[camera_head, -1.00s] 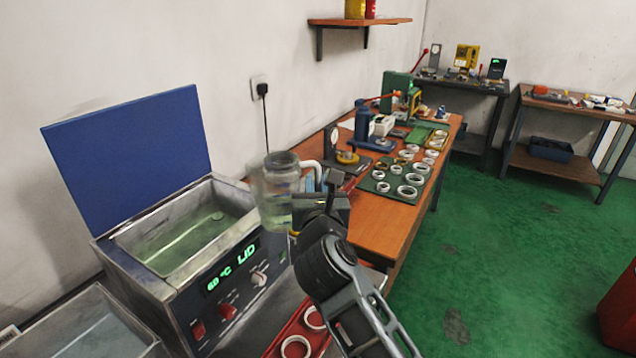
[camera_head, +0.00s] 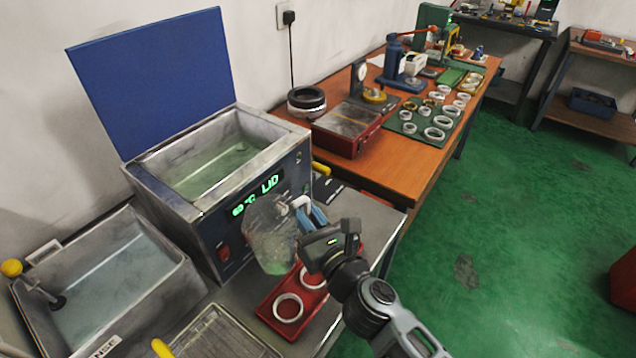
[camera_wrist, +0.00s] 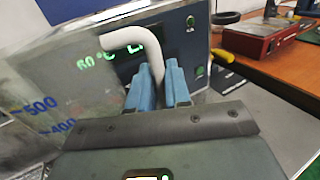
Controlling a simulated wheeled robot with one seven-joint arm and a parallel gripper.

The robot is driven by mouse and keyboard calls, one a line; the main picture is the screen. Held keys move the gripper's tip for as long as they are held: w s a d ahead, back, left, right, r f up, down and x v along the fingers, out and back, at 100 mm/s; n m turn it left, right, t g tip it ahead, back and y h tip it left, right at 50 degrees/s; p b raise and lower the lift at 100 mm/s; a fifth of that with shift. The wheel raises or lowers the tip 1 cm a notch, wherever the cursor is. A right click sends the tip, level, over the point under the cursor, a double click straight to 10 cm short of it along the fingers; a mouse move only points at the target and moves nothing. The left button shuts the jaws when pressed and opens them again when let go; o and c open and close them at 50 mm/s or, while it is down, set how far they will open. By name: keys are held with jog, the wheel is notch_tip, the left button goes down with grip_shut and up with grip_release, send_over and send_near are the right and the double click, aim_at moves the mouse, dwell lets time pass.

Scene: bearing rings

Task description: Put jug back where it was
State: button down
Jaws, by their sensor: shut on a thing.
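A clear jug (camera_head: 270,234) with a white handle hangs in the air in front of the heated bath (camera_head: 252,205) with the green display. It is tilted in the head view, over the red tray. My gripper (camera_head: 312,213) is shut on the jug's handle. In the wrist view the white handle (camera_wrist: 135,40) runs between the blue fingertips (camera_wrist: 163,85), and blue graduation marks show on the jug (camera_wrist: 40,115) at left. Part of the red tray is hidden behind the jug.
The red tray (camera_head: 262,308) holds white rings (camera_head: 288,307). A rinse basin (camera_head: 180,290) stands at left, with a wire basket (camera_head: 218,335) in front. The bath's blue lid (camera_head: 150,75) is open. A red box (camera_head: 345,146) and a dark ring stack (camera_head: 306,101) sit on the wooden bench.

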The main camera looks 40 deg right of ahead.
jog(key=shift+s+a+f+n+y, duration=0.25)
jog(key=shift+a+f+y, duration=0.1)
jog(key=shift+a+f, duration=0.15)
jog(key=shift+s+a+f+n+y, duration=0.2)
jog(key=shift+a+f+y, duration=0.2)
jog(key=shift+a+f, duration=0.15)
jog(key=shift+s+a+f+n+y, duration=0.25)
jog(key=shift+a+f+y, duration=0.1)
jog(key=shift+a+f, duration=0.15)
jog(key=shift+w, duration=0.1)
